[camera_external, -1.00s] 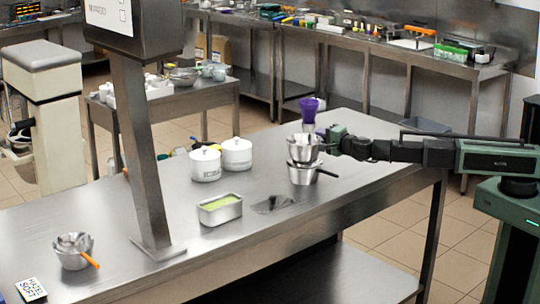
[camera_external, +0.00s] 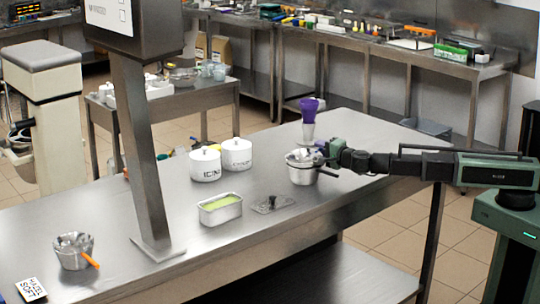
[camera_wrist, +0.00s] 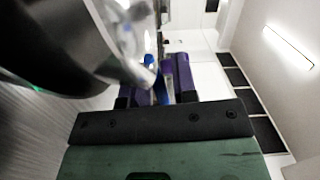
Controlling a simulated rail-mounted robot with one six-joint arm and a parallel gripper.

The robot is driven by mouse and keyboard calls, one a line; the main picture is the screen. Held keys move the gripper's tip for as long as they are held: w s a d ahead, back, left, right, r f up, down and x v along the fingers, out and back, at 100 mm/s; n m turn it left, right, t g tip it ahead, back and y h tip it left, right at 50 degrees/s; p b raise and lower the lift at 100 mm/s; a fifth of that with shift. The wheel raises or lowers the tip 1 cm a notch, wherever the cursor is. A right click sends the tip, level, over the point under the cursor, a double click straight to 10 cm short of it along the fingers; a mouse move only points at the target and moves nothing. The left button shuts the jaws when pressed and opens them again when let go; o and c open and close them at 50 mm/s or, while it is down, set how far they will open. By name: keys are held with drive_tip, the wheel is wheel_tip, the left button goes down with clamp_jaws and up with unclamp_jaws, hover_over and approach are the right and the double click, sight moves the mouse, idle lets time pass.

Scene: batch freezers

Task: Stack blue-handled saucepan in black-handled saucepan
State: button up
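The black-handled saucepan (camera_external: 302,177) stands on the steel table, its handle pointing right beneath my gripper. The blue-handled saucepan (camera_external: 300,157) sits at its mouth, partly inside it and looking slightly tilted; how deep it rests I cannot tell. My gripper (camera_external: 324,149) is at the right of the pans, level with the upper rim. In the wrist view, the blue handle (camera_wrist: 163,90) lies between the purple finger pads of my gripper (camera_wrist: 166,80), which is shut on it. The metal pan body (camera_wrist: 95,40) fills the upper left there, blurred.
A purple-topped container (camera_external: 309,118) stands just behind the pans. Two white lidded pots (camera_external: 205,165) and a tin with green contents (camera_external: 220,209) are to the left. A flat dark grey piece (camera_external: 273,204) lies in front. An orange-handled pan (camera_external: 74,252) is far left, beyond a steel post (camera_external: 145,165).

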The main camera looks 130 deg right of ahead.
drive_tip(key=shift+o, duration=1.2)
drive_tip(key=shift+r, duration=0.15)
drive_tip(key=shift+r+p, duration=0.5)
drive_tip(key=shift+p, duration=0.1)
drive_tip(key=s+a, duration=0.1)
drive_tip(key=a, duration=1.1)
drive_tip(key=shift+s, duration=0.4)
drive_tip(key=shift+w, duration=0.1)
